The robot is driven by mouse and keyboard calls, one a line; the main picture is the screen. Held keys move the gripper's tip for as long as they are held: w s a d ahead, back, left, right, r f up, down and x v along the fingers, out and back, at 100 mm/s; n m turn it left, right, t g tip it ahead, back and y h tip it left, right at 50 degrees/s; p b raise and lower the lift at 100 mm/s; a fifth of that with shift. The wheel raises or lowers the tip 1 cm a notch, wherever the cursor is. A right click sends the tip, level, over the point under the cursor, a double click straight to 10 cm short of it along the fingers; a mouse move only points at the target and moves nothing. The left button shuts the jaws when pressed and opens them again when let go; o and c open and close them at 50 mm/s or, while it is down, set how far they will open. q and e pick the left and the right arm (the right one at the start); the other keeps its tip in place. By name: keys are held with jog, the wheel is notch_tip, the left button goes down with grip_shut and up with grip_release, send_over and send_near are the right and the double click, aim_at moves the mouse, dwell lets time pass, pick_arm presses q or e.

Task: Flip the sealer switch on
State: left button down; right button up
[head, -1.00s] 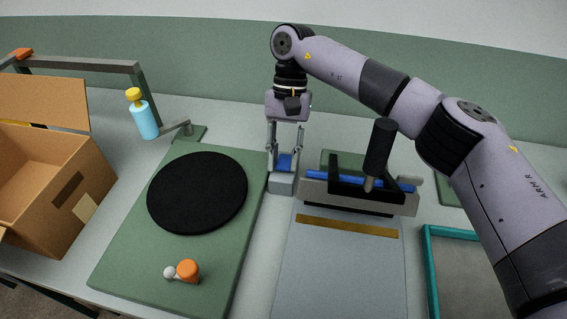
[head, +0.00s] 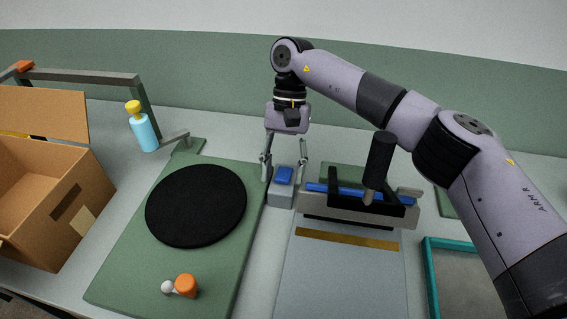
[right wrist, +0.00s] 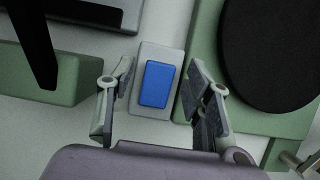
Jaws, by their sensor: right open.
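The sealer switch is a blue rocker (head: 284,176) on a small light grey box (head: 280,199), left of the sealer (head: 325,206). My right gripper (head: 284,171) points down over the box, open, with one finger at each side of the rocker. In the right wrist view, the blue rocker (right wrist: 157,84) lies between the two spread fingers and the grey box (right wrist: 142,109) shows around it. No finger visibly presses the rocker. I cannot tell which way the rocker is tipped. My left gripper is out of view.
A green board (head: 232,253) with a black disc (head: 196,205) and an orange-and-white piece (head: 186,286) lies left of the switch. The sealer's black handle (head: 379,153) rises to the right. A cardboard box (head: 60,200) and a blue bottle (head: 144,133) stand farther left.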

jog(key=a+v, duration=0.1)
jog(key=v, duration=1.1)
jog(key=shift+d, duration=0.45)
jog(key=shift+r, duration=0.15)
